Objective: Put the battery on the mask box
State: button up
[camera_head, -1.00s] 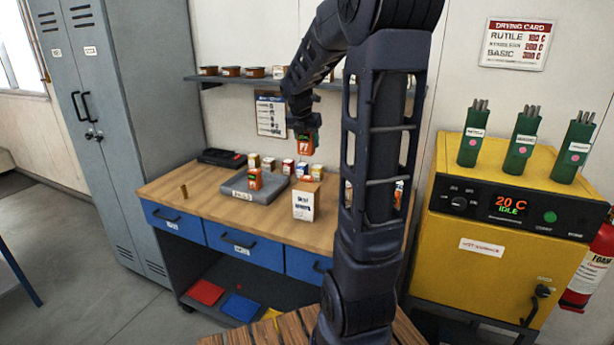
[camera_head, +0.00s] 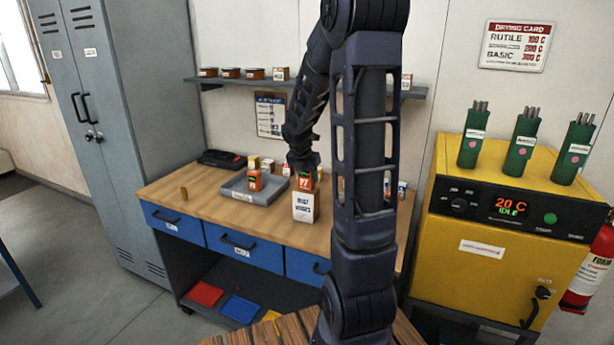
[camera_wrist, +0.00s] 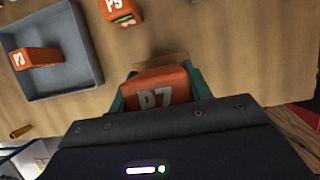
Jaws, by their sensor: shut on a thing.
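The mask box (camera_head: 305,208), white with printed lettering, stands upright near the front edge of the workbench. The rest of the box is hidden there.
A grey tray (camera_head: 235,190) left of the box holds another orange battery (camera_head: 254,181), marked P3 in the wrist view. A further orange battery (camera_wrist: 122,10) marked P9 stands outside the tray. Small boxes stand behind. The bench's left front (camera_head: 205,200) is mostly clear.

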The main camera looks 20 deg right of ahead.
jog(key=shift+f, duration=0.15)
jog(key=o, duration=1.2)
jog(key=v, duration=1.2)
jog(key=s+a+r+m+y, duration=0.1)
jog(key=s+a+m, duration=0.1)
jog(key=s+m, duration=1)
jog(key=s+a+r+m+t+y, duration=0.1)
jog(key=s+a+r+m+y, duration=0.1)
jog(key=s+m, duration=1.1)
jog(key=shift+a+m, duration=0.8)
jog(key=shift+m, duration=0.2)
jog(key=shift+s, duration=0.1)
